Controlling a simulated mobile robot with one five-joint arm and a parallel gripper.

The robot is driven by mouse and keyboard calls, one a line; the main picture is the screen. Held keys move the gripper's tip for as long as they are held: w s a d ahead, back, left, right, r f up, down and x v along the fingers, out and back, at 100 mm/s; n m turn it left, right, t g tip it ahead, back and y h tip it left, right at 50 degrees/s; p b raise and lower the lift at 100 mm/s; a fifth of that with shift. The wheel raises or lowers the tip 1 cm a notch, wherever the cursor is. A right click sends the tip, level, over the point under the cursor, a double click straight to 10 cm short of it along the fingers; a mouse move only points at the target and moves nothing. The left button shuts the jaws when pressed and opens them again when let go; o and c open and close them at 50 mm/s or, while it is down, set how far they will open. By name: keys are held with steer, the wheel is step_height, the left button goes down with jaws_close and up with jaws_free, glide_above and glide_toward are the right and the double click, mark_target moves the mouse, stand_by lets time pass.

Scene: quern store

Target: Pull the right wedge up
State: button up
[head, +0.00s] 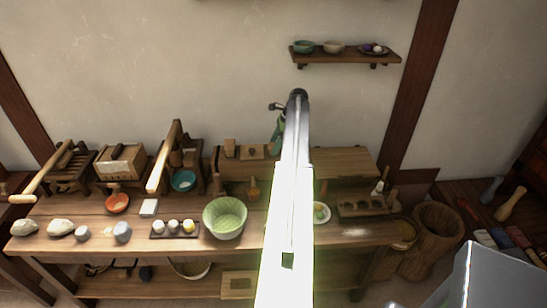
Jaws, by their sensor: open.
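A low wooden block frame (240,169) stands at the back of the bench, left of my arm. A small upright wooden piece (229,147), which looks like a wedge, sticks up at its left. A smaller piece with a dark mark (252,152) lies to its right. I cannot tell for certain which piece is the right wedge; my arm hides the frame's right end. My gripper (274,149), green and dark, hangs left of the arm's tip over that right end. It is open, its fingers are small and partly hidden, and nothing shows held in it.
The bench (90,244) holds a green bowl (225,218), an orange bowl (117,203), stones and a tray of pale balls (174,228). Long wooden handles (164,157) rise at left. A wall shelf (345,56) is above. A wooden mortar (430,240) stands at right.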

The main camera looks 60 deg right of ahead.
steer(key=shift+w+a+f, duration=0.1)
steer(key=shift+w+f, duration=0.1)
steer(key=shift+f, duration=0.45)
steer(key=shift+r, duration=0.1)
jaws_close()
